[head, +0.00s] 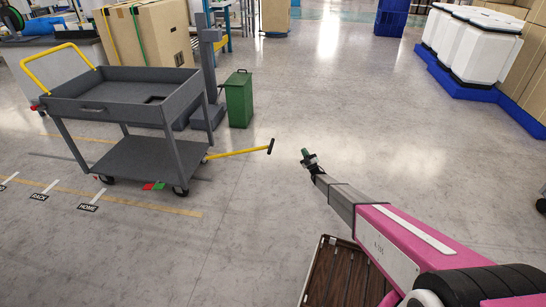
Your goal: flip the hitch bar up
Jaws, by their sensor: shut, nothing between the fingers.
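The hitch bar (238,153) is a yellow bar with a black cross handle at its free end. It juts out to the right, low and close to level, from the lower shelf of a grey cart (140,157). My gripper (305,153) is at the end of my arm, to the right of the handle in the picture. A gap of floor shows between them. The gripper is small here, with a green tip, and its fingers are shut with nothing in them. How far apart they are in depth I cannot tell.
A green bin (239,99) and a grey post (209,60) stand behind the cart. Floor labels and a tan line (130,200) lie in front of it. White containers on a blue base (480,88) stand at the far right. The middle floor is clear.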

